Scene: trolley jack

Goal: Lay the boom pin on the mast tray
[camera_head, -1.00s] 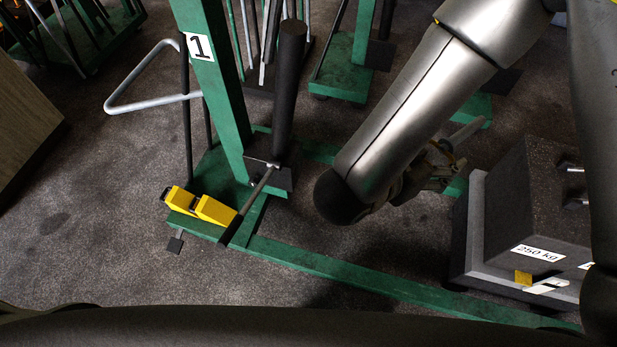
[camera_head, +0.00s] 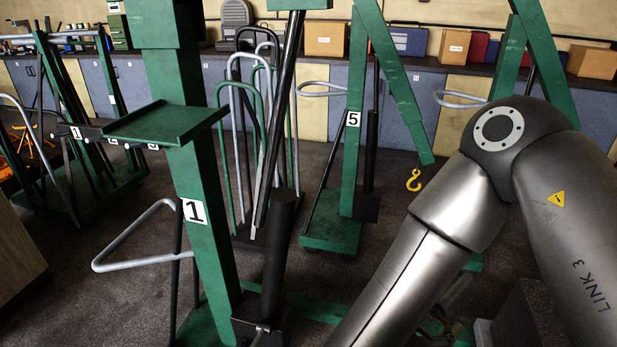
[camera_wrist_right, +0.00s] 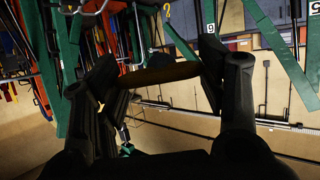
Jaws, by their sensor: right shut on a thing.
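The mast tray (camera_head: 165,122) is a flat green shelf with low rims on the green mast (camera_head: 205,215) marked 1, in the left of the head view. It looks empty. In the right wrist view my right gripper (camera_wrist_right: 160,75) is shut on a dark, brownish bar, the boom pin (camera_wrist_right: 160,74), which lies crosswise between the fingertips. My left gripper is not in view.
A grey bent handle (camera_head: 130,240) juts left from the mast below the tray. A dark upright cylinder (camera_head: 277,255) stands right of the mast. Another green jack (camera_head: 352,130) marked 5, with a yellow hook (camera_head: 413,180), stands behind. Cabinets (camera_head: 440,100) line the wall.

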